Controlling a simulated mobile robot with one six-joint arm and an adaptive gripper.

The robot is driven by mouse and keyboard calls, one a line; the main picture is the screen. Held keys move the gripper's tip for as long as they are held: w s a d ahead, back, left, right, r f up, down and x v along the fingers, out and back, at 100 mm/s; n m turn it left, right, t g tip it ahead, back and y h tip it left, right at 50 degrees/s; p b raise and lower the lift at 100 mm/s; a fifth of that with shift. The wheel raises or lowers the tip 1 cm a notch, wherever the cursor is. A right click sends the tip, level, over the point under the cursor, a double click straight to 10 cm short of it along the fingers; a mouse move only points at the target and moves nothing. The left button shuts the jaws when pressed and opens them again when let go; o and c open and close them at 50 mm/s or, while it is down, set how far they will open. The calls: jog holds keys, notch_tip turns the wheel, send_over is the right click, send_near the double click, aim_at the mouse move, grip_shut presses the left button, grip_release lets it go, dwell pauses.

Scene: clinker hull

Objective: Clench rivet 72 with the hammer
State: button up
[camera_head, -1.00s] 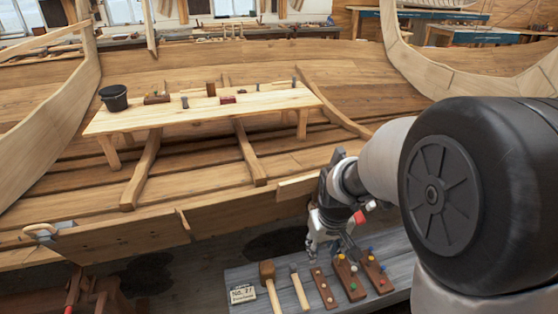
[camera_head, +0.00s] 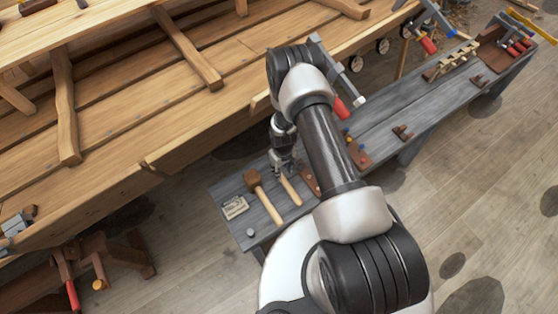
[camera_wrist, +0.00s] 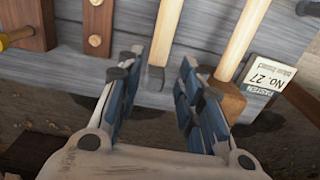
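The hammer (camera_head: 291,190) lies on the grey bench with its pale handle toward me. My gripper (camera_head: 283,165) covers its head in the head view. In the wrist view the small dark hammer head and pale handle (camera_wrist: 167,35) show between the two fingers of my gripper (camera_wrist: 158,75). The fingers are spread apart and I see no contact with the hammer. A mallet with a wooden block head (camera_head: 252,178) lies beside the hammer, and its head also shows near the right finger in the wrist view (camera_wrist: 228,98). I cannot make out rivet 72.
A label card (camera_head: 234,207) reading No. 27 lies left of the mallet. Brown blocks with round pegs (camera_wrist: 97,22) lie on the other side of the hammer. The wooden hull (camera_head: 150,115) runs behind the bench (camera_head: 375,125). Clamps and racked tools stand farther right.

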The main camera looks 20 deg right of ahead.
aim_at(282, 177)
jog(key=shift+s+f+b, duration=0.15)
jog(key=shift+f+b, duration=0.15)
jog(key=shift+f, duration=0.15)
notch_tip(282, 177, down, 8)
jog(key=b, duration=0.6)
jog(key=shift+r, duration=0.1)
grip_shut()
dwell(0.7)
jog(key=shift+r, duration=0.2)
jog(key=shift+r, duration=0.35)
jog(key=shift+r, duration=0.1)
dwell(0.4)
